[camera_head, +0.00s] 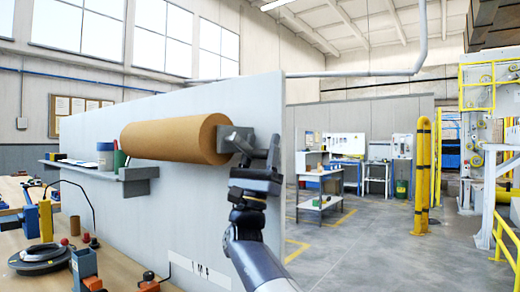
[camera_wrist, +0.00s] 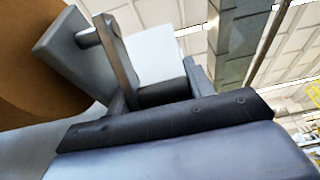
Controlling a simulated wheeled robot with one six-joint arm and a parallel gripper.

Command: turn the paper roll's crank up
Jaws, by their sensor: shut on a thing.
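The brown paper roll (camera_head: 170,138) lies level along the top of a grey panel. Its crank (camera_head: 233,139), a grey plate, sits at the roll's right end. In the wrist view the crank plate (camera_wrist: 72,52) is tilted in front of the roll (camera_wrist: 25,60), and a short round handle sticks out from it. My gripper (camera_head: 272,152) is at this handle, to the right of the plate, and is shut on it. The fingers hide much of the handle, so the exact contact cannot be seen.
The grey panel (camera_head: 200,225) stands just left of my arm. A shelf (camera_head: 100,172) with small items is fixed to it. A wooden bench (camera_head: 125,265) with tools and a dark round part lies at the lower left. The floor (camera_head: 370,240) at the right is open, with yellow posts (camera_head: 422,175) beyond.

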